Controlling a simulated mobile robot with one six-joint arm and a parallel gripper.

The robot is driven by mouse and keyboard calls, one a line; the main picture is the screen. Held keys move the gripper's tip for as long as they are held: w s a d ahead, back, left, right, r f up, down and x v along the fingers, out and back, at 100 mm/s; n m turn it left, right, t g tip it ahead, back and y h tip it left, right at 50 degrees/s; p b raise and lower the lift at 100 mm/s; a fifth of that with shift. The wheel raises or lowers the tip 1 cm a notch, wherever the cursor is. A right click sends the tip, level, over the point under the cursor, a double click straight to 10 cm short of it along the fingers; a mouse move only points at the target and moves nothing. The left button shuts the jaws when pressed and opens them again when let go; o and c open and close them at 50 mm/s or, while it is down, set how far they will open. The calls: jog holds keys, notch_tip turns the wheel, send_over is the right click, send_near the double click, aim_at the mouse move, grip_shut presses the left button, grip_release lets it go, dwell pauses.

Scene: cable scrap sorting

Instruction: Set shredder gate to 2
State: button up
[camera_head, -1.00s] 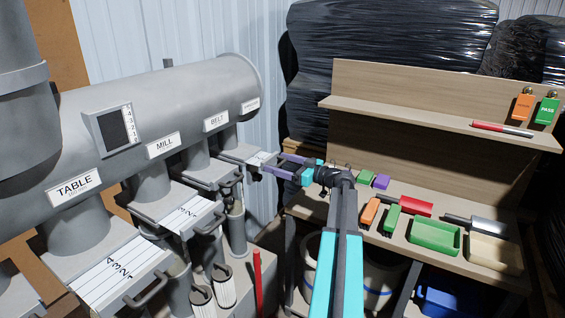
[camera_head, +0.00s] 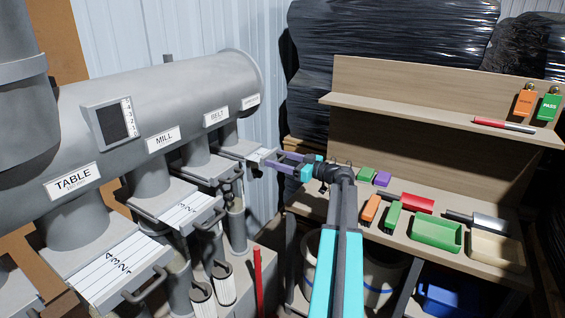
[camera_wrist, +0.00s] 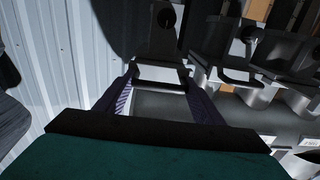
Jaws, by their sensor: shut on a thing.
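The shredder gate (camera_head: 257,154) is the farthest gate on the grey duct, under a small label (camera_head: 251,99) too small to read clearly. Its pale plate sticks out toward my gripper, with marks too small to read. My gripper (camera_head: 274,160) reaches it from the right, its purple fingers shut on the gate's handle. In the wrist view the handle (camera_wrist: 158,88) spans between the fingertips of my gripper (camera_wrist: 160,98), with the grey gate body beyond it.
The belt, mill and table gates (camera_head: 120,268) line up toward the near left, with handles sticking out. A wooden bench (camera_head: 330,212) with scrap pieces, a green tray (camera_head: 436,236) and a beige tray (camera_head: 495,252) stands at right. A red rod (camera_head: 257,272) stands below the gates.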

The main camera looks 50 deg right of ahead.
jog(key=shift+w+f+b, duration=0.1)
jog(key=shift+w+b, duration=0.1)
jog(key=shift+b, duration=0.35)
jog(key=shift+w+r, duration=0.15)
jog(key=shift+r, duration=0.05)
jog(key=o, duration=1.5)
jog(key=shift+f, duration=0.1)
jog(key=b+v, duration=0.3)
jog(key=v, duration=1.1)
